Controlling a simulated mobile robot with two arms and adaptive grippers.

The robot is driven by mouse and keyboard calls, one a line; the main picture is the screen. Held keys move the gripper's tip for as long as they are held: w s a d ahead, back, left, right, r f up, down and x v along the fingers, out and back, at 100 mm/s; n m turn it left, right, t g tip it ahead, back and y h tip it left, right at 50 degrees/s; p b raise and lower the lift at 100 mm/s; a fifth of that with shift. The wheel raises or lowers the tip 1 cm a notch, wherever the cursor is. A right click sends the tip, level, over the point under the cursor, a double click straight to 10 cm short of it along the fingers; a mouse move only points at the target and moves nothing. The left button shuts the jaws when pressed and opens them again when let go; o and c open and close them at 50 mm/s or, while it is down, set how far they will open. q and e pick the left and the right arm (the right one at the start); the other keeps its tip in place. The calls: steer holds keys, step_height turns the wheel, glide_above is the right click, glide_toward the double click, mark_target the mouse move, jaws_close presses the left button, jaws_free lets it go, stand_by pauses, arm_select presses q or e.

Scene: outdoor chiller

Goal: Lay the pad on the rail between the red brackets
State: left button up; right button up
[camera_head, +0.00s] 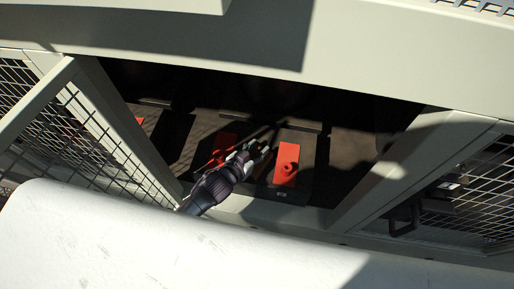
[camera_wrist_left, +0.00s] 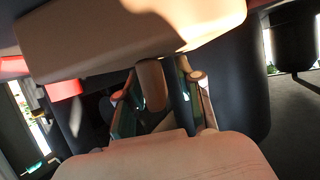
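The red brackets stand inside the dark chiller opening. One bracket (camera_head: 287,160) is just right of my left gripper and another (camera_head: 220,152) is just left of it, partly shaded and overlapped by the arm. My left gripper (camera_head: 257,151) reaches in between them. In the left wrist view its two fingers (camera_wrist_left: 162,100) stand apart, with a tan rounded piece visible beyond the gap. I cannot make out the pad in either view. The rail between the brackets is in deep shadow and partly covered by the gripper. My right gripper is in neither view.
A third red piece (camera_head: 140,121) shows at the far left of the opening. Mesh doors stand open at left (camera_head: 75,125) and right (camera_head: 480,180). A pale beam (camera_head: 400,55) overhangs the opening. A black handle (camera_head: 404,218) is at lower right.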

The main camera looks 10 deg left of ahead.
arm_select(q)
steer(key=shift+r, duration=0.25)
steer(key=p+v, duration=0.7)
steer(key=v, duration=0.3)
steer(key=shift+s+a+r, duration=0.15)
steer(key=shift+s+a, duration=0.05)
steer(key=shift+s, duration=0.15)
steer(key=shift+s+a+r+p, duration=0.1)
steer(key=shift+s+a+p, duration=0.15)
steer(key=shift+s+p, duration=0.25)
